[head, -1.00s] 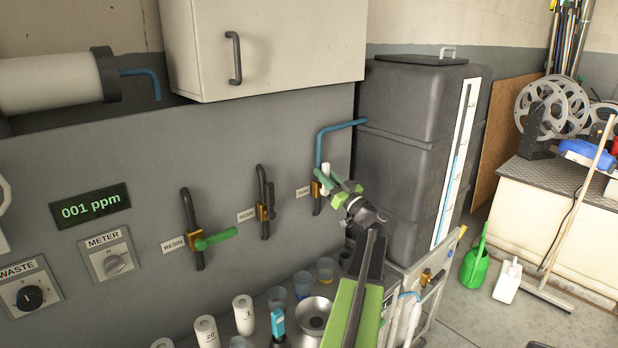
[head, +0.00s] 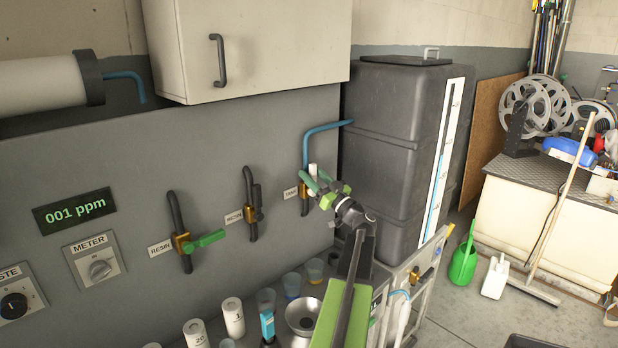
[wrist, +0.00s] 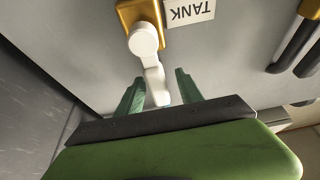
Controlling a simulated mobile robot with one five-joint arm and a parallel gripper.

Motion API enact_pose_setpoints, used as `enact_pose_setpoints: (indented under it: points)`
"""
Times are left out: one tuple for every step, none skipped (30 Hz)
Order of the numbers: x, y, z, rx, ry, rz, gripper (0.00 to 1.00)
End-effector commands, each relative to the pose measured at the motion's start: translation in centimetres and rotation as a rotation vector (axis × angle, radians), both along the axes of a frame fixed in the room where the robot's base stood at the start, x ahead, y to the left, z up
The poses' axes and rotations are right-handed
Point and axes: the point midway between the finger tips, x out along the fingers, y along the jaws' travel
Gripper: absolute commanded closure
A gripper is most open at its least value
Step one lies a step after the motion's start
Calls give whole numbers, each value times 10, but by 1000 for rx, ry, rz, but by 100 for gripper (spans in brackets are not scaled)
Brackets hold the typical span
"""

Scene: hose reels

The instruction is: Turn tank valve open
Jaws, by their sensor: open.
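The tank valve is a brass body (wrist: 135,12) with a white lever handle (wrist: 150,55), beside a TANK label (wrist: 190,10) on the grey panel. In the head view the white handle (head: 312,171) shows at the top of my gripper (head: 317,184), on the blue pipe's line. In the wrist view my gripper (wrist: 158,88) is open. Its two green fingers stand one on each side of the handle's free end, with gaps visible. The valve body is partly hidden behind the gripper in the head view.
A resin valve with a green handle (head: 205,240) and a middle valve (head: 252,212) sit left on the panel. The dark tank (head: 390,150) stands right. Cups and a funnel (head: 303,315) stand on the bench below. A display (head: 75,211) reads 001 ppm.

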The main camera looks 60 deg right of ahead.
Motion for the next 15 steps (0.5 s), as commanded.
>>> enact_pose_setpoints:
  points:
    - [-6,3,-5,0,0,-2,56]
    - [-10,4,-8,0,1,-2,56]
    - [-18,7,-12,0,1,-4,56]
    - [-24,10,-16,0,1,-4,56]
    - [-30,13,-19,0,1,-4,56]
    - [-40,17,-24,0,1,-4,56]
    - [-48,20,-28,1,1,-3,56]
    - [-55,23,-32,-1,0,-4,56]
    - [-65,27,-36,0,0,-4,56]
    - [-72,30,-39,-1,0,-4,56]
    - [-80,33,-43,-1,0,-4,56]
    - [-89,36,-47,1,0,-4,56]
    - [-96,39,-50,0,-1,-3,56]
    - [-103,41,-53,0,0,-4,56]
    - [-111,44,-56,0,0,-4,56]
